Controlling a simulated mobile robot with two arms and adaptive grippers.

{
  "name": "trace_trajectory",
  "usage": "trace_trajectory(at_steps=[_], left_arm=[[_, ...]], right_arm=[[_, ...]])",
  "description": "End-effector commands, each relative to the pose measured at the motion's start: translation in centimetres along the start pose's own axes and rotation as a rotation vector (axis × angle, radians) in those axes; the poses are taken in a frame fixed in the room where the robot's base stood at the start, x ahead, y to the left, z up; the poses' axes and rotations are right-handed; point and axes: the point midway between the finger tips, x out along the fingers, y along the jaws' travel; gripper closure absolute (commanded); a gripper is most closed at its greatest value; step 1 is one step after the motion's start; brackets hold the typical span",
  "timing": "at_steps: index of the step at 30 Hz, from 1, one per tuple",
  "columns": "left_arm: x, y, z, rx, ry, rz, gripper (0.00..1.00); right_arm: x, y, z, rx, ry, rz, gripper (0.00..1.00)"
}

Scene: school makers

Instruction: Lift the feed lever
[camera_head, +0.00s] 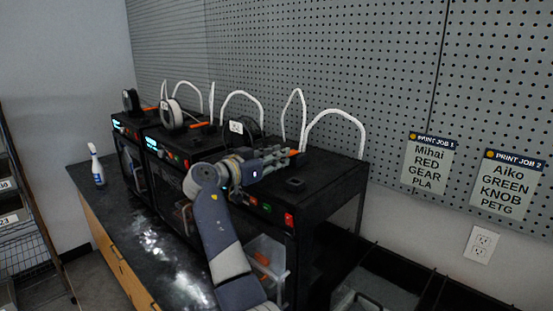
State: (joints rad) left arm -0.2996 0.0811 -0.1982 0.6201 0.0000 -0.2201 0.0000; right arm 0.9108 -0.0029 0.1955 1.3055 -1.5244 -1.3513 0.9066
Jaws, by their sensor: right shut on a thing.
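The nearest black 3D printer (330,178) stands on the dark counter, with lit buttons on its front and a clear front door. An orange piece (292,152), which may be the feed lever, shows at the top of this printer beside my right gripper (290,158). My right arm reaches up from the bottom of the view across the printer's front. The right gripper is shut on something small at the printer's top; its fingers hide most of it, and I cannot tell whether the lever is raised. My left gripper is not in view.
Two more black printers (160,135) stand further back in the row, with spools and white tubes on top. A white spray bottle (96,165) stands on the counter (125,215) at left. A pegboard wall with print job signs (429,164) rises behind.

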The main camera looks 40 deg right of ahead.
Motion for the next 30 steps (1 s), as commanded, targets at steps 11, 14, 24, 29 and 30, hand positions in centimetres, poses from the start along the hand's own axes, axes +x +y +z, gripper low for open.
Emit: trace_trajectory(at_steps=[11, 14, 24, 29, 30], left_arm=[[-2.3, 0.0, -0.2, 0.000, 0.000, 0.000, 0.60], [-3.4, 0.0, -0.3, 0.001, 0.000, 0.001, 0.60], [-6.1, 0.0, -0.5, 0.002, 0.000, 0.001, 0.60], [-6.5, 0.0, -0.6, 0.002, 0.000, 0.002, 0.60], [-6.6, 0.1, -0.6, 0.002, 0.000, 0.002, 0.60]], right_arm=[[0.4, -0.1, -2.9, 0.006, -0.263, -0.003, 1.00], [0.6, -0.1, -3.5, 0.004, -0.336, -0.002, 1.00], [1.3, -0.1, -4.5, 0.003, -0.514, -0.002, 1.00], [1.5, 0.0, -4.6, 0.003, -0.550, -0.002, 1.00], [1.6, 0.0, -4.6, 0.003, -0.555, -0.002, 1.00]])
